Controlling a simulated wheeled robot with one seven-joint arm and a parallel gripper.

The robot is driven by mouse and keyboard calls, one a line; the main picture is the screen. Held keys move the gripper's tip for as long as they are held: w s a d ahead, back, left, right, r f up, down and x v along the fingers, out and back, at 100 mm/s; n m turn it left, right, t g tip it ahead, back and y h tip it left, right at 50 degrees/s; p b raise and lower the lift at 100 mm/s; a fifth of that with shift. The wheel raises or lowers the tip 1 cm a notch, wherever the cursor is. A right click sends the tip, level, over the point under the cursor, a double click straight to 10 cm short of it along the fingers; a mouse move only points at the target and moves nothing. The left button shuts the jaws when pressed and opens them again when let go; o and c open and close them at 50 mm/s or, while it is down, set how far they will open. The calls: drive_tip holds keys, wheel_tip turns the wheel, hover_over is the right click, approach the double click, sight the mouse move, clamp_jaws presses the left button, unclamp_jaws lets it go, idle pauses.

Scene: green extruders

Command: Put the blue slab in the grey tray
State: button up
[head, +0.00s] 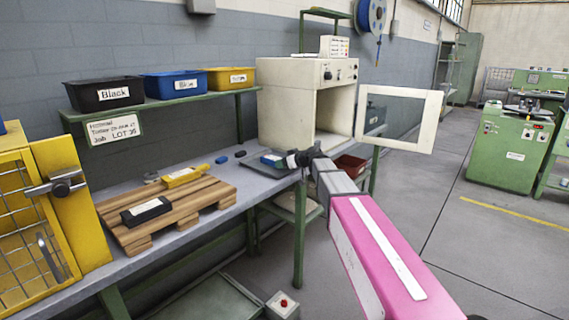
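The blue slab (271,159), with a pale label, shows at the tray's far edge, just left of my gripper's tip. The grey tray (262,177) is a dark, flat tray on the bench, in front of the white oven. My gripper (291,160) reaches over the tray's right side, its dark end close beside the slab. The fingers are small and partly hidden, so I cannot tell whether they are open or grip the slab. I also cannot tell whether the slab rests on the tray or is just above it.
A wooden pallet (190,213) holds a black slab (146,211) and a yellow slab (184,177). Small dark blue pieces (221,159) lie behind it. The white oven (285,103) has its door (440,112) open to the right. Black, blue and yellow bins stand on the shelf.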

drive_tip(key=o, duration=0.4)
drive_tip(key=shift+r, duration=0.1)
drive_tip(key=v, duration=1.2)
drive_tip(key=s+d+f+m+g+h, duration=0.2)
drive_tip(key=s+d+f, duration=0.3)
drive_tip(key=s+f, duration=0.4)
drive_tip(key=s+d+f+m+g+h, duration=0.3)
drive_tip(key=s+d+f+m+h, duration=0.2)
drive_tip(key=s+f, duration=0.4)
drive_tip(key=s+d+f+m+g+h, duration=0.3)
drive_tip(key=s+d+f, duration=0.2)
drive_tip(key=s+f, duration=0.4)
drive_tip(key=shift+s+d+f+h, duration=0.15)
drive_tip(key=shift+f+h, duration=0.05)
drive_tip(key=shift+f, duration=0.7)
drive_tip(key=shift+s+d+f+h, duration=0.1)
drive_tip(key=shift+d+f+h, duration=0.1)
drive_tip(key=shift+f, duration=0.7)
